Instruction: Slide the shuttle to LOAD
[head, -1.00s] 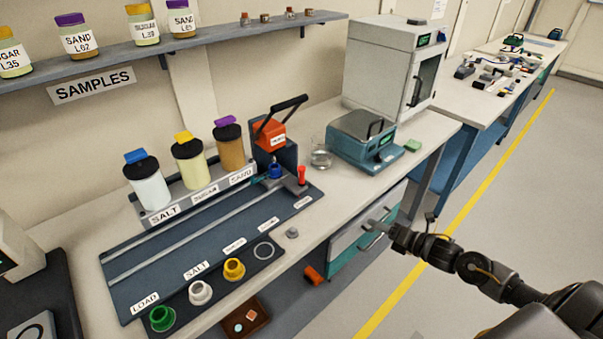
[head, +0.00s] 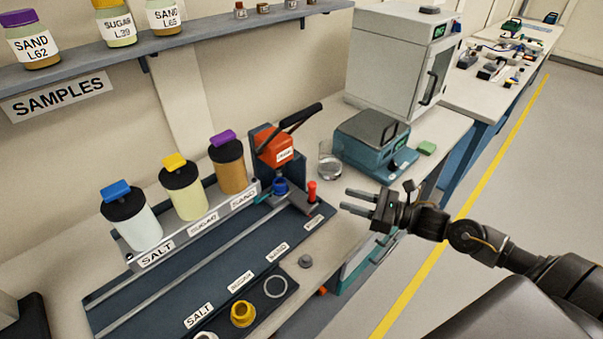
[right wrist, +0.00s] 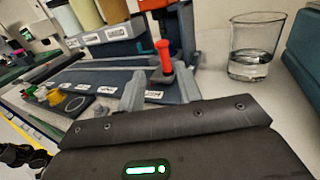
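The shuttle (head: 296,199) is a grey block with a red upright knob (head: 312,190) and a blue cup (head: 280,187). It sits at the press end of the dark rail board (head: 190,283). My right gripper (head: 344,199) is open and empty, right of the knob and apart from it. In the right wrist view the red knob (right wrist: 163,56) stands ahead, between the two spread fingers in the picture. The LOAD label is outside the head view. A dark part at the lower left of the right wrist view may be my left arm; no left fingers can be made out.
An orange press (head: 276,148) with a black lever stands behind the shuttle. A glass beaker (head: 330,162) and a teal balance (head: 371,143) stand to the right. Jars (head: 131,220) line the rail's back. The rail's middle is clear.

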